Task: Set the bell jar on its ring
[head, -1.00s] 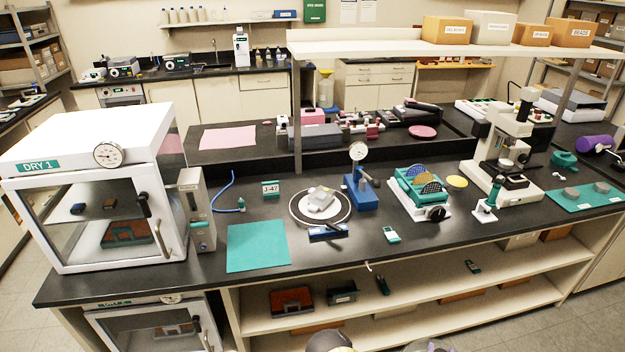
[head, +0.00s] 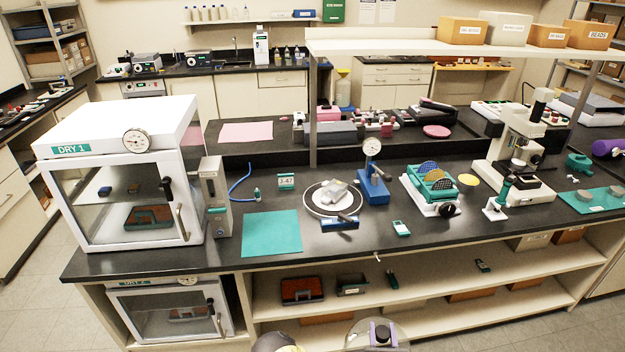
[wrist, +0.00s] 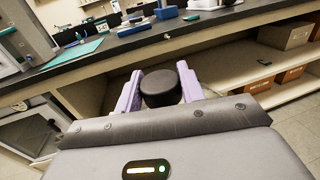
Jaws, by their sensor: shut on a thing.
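The bell jar (head: 402,336) is a clear dome at the bottom edge of the head view, mostly cut off by the frame. My gripper (head: 380,334) has lilac fingers and is shut on the jar's dark round knob. In the wrist view my gripper (wrist: 162,88) has a finger on either side of the black knob (wrist: 162,88); the glass is hardly visible there. The ring (head: 309,208) lies on the black bench around a pale disc, with a small grey-white device on it. The jar is in front of the bench, apart from the ring.
A blue dial-gauge stand (head: 373,188) stands right of the ring, with a blue block (head: 340,223) at its front edge. A teal mat (head: 271,233) lies to the left, a teal wafer rack (head: 430,190) to the right. An overhead shelf (head: 420,46) spans the back.

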